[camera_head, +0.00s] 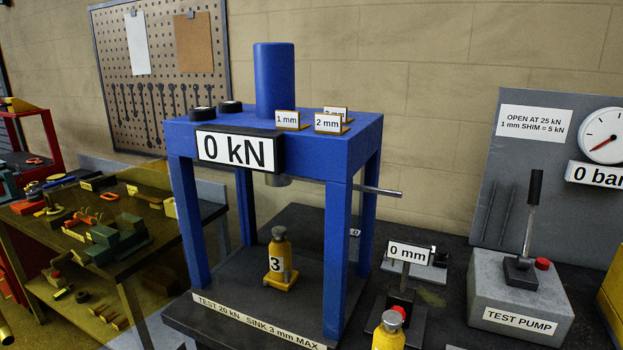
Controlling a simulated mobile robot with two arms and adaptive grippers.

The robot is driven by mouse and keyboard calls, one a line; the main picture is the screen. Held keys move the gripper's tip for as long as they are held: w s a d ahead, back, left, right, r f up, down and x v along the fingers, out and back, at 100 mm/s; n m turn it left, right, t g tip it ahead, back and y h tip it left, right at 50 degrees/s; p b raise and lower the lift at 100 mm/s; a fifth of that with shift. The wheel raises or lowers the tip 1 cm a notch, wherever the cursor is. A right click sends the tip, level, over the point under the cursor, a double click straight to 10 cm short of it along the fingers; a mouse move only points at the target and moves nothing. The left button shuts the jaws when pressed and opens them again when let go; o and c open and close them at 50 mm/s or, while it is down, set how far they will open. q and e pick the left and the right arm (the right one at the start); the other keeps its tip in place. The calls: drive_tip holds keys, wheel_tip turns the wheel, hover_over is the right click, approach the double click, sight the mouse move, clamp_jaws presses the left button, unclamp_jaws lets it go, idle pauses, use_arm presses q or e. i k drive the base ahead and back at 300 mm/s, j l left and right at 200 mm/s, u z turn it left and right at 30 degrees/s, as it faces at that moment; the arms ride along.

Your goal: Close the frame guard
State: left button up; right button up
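The blue press frame (334,250) stands on a dark base plate, with a "0 kN" display (235,149) on its front. Its front opening is uncovered. A yellow bottle jack (279,255) marked "3" stands upright inside, below the ram and apart from it. A see-through yellowish tint (130,284) lies over the view left of the frame. It looks like the frame guard standing open, but its edges and hinge are hard to make out. Neither of my grippers is in view.
A tool bench (146,262) stands at the left. A grey test pump (520,300) with an upright lever is at the right. A dial stand (402,290) reading "0 mm" and a second yellow jack (388,335) are at the front right. A bar (378,190) sticks out right of the frame.

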sight(6, 337)
drive_tip(key=k, duration=0.75)
drive_tip(key=k+z, duration=0.15)
drive_tip(key=z, duration=0.3)
drive_tip(key=k+z, duration=0.15)
drive_tip(key=z, duration=0.3)
drive_tip(key=k+l+z, duration=0.15)
drive_tip(key=z, duration=0.25)
drive_tip(key=j+z, duration=0.1)
drive_tip(key=j, duration=0.75)
drive_tip(key=k+j+z, duration=0.15)
drive_tip(key=j, duration=0.7)
drive_tip(key=j+z, duration=0.1)
drive_tip(key=j, duration=0.75)
drive_tip(key=k+j, duration=0.1)
drive_tip(key=j, duration=1.25)
drive_tip(key=k+j, duration=0.15)
drive_tip(key=j, duration=1.2)
drive_tip(key=k, duration=0.05)
